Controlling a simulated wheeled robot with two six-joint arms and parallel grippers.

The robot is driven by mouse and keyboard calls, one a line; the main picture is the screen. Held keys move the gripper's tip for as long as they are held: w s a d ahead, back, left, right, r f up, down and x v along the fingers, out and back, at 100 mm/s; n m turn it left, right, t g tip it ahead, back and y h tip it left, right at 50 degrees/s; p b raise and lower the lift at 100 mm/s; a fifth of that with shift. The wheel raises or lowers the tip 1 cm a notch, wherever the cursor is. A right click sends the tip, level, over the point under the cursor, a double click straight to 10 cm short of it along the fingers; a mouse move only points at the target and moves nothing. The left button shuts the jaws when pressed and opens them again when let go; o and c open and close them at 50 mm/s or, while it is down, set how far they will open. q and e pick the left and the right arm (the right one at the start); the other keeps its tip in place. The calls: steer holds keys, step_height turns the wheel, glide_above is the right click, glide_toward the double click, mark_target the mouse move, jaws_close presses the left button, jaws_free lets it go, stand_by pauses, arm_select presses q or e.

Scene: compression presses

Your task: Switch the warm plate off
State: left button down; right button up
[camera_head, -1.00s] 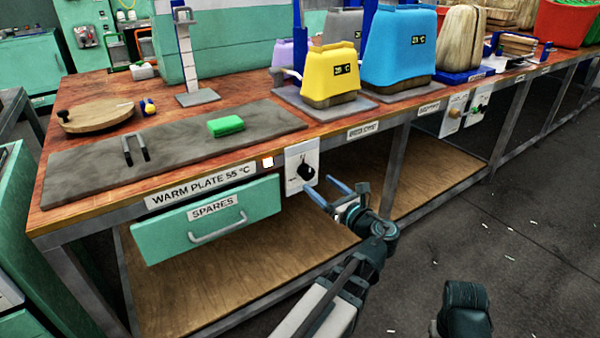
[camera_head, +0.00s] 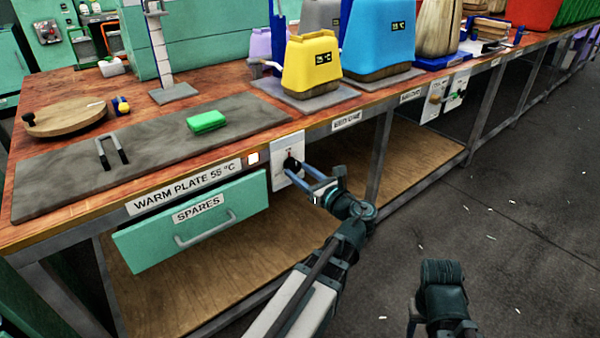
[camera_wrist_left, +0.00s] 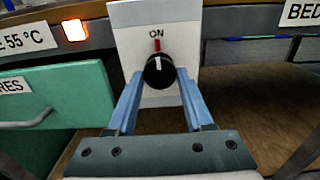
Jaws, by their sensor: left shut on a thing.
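The warm plate (camera_head: 60,165) is a long grey slab on the bench, labelled WARM PLATE 55 °C. Its black round knob (camera_head: 291,163) sits on a white panel (camera_head: 278,150) on the bench front. In the left wrist view the knob (camera_wrist_left: 159,71) has its white line upright, under a red mark and the word ON. A small lamp (camera_wrist_left: 74,30) left of the panel glows. My left gripper (camera_head: 296,168) is shut on the knob, one blue finger on each side. My right gripper (camera_head: 418,315) is low at the bottom right, its fingers mostly hidden.
A teal SPARES drawer (camera_head: 195,220) is below the plate's label, left of the knob. A green block (camera_head: 206,122) lies on the plate. The yellow press (camera_head: 312,62) and blue press (camera_head: 378,42) stand behind to the right.

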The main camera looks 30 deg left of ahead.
stand_by(0.3)
arm_select(q)
steer(key=n, duration=1.7)
steer(key=shift+n, duration=0.4)
steer(key=n, duration=0.5)
steer(key=shift+r+n, duration=0.1)
steer(key=shift+n, duration=0.6)
steer(key=shift+c, duration=1.5)
jaws_free()
